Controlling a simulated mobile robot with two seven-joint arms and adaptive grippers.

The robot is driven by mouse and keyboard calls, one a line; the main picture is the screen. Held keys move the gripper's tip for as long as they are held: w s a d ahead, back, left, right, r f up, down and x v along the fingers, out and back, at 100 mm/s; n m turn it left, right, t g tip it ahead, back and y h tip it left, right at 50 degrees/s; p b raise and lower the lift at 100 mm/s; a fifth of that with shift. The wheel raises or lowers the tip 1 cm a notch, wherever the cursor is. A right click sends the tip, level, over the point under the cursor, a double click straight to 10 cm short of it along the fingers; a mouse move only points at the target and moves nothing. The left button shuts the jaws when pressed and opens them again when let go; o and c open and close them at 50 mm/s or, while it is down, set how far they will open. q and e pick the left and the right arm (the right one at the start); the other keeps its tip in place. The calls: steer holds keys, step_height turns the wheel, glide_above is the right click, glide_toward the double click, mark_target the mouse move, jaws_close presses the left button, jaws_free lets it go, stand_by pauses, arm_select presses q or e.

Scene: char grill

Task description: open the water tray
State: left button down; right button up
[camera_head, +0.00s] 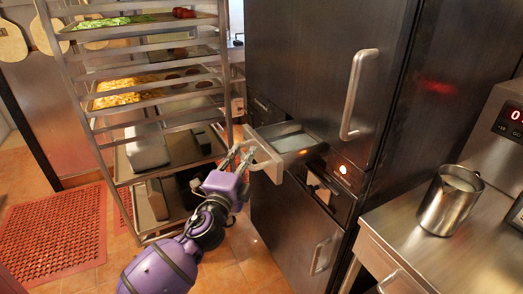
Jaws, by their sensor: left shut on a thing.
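The water tray (297,141) is a drawer-like tray in the front of the dark grill cabinet (318,62). It stands out from the cabinet, with a pale inside showing. Its light handle (266,150) faces left, toward my left arm. My left gripper (243,155), on the purple arm from the bottom left, is shut on the handle. The fingers partly cover the handle's left end. My right gripper is not in view.
A tall metal rack (88,121) with food trays stands close on the left of the gripper. A large door handle (355,95) is above right of the tray. A steel counter (450,250) with a metal pitcher (449,203) is at the right. Open tiled floor lies below.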

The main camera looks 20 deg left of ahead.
arm_select(q)
steer(key=shift+s+a, duration=0.6)
steer(key=shift+s, duration=0.1)
steer(key=c, duration=1.7)
jaws_free()
steer(key=s, duration=0.4)
steer(key=s+d+f, duration=0.1)
steer(key=s, duration=0.6)
steer(key=shift+s+d+f, duration=0.35)
steer(key=shift+s, duration=0.05)
